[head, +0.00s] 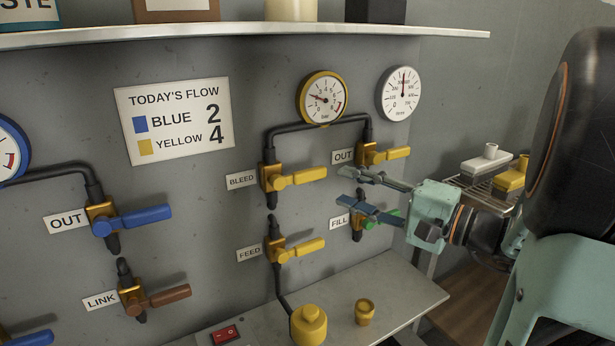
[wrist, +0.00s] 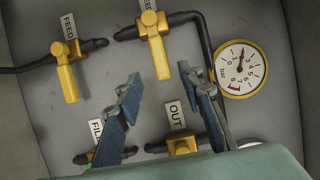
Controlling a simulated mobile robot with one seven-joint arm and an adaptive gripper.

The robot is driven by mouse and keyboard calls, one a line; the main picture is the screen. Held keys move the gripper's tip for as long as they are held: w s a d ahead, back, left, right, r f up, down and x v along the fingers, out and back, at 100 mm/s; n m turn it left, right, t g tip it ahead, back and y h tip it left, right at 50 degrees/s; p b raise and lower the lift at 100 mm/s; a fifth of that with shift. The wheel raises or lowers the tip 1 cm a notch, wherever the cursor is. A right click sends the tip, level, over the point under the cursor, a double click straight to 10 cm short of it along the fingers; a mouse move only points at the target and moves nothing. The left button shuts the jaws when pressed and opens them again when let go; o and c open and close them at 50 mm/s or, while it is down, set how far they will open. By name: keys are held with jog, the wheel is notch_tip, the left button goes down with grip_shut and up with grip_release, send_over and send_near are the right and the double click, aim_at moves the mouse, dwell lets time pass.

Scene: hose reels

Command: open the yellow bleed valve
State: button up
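The yellow bleed valve (head: 272,178) is on the grey wall panel beside its BLEED label. Its handle (head: 308,175) points right, crosswise to the vertical pipe. In the wrist view the bleed valve (wrist: 150,22) is at the top, with its handle reaching down toward the space between my fingertips. My gripper (head: 345,187) is open and empty, to the right of the handle's end in the head view. In the wrist view my gripper (wrist: 159,74) has its two blue-padded fingers spread wide, one on each side of the handle's line. I cannot tell the depth gap.
The yellow OUT valve (head: 372,154) and the green-handled FILL valve (head: 358,222) sit close to my fingers. The FEED valve (head: 277,248) is below the bleed valve. A yellow-rimmed gauge (head: 323,98) is above. A ledge (head: 400,300) holds yellow containers and a red switch.

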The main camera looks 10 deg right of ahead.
aim_at(314, 176)
jog(key=x, duration=1)
jog(key=shift+a, duration=0.15)
jog(key=shift+s, duration=0.1)
grip_shut()
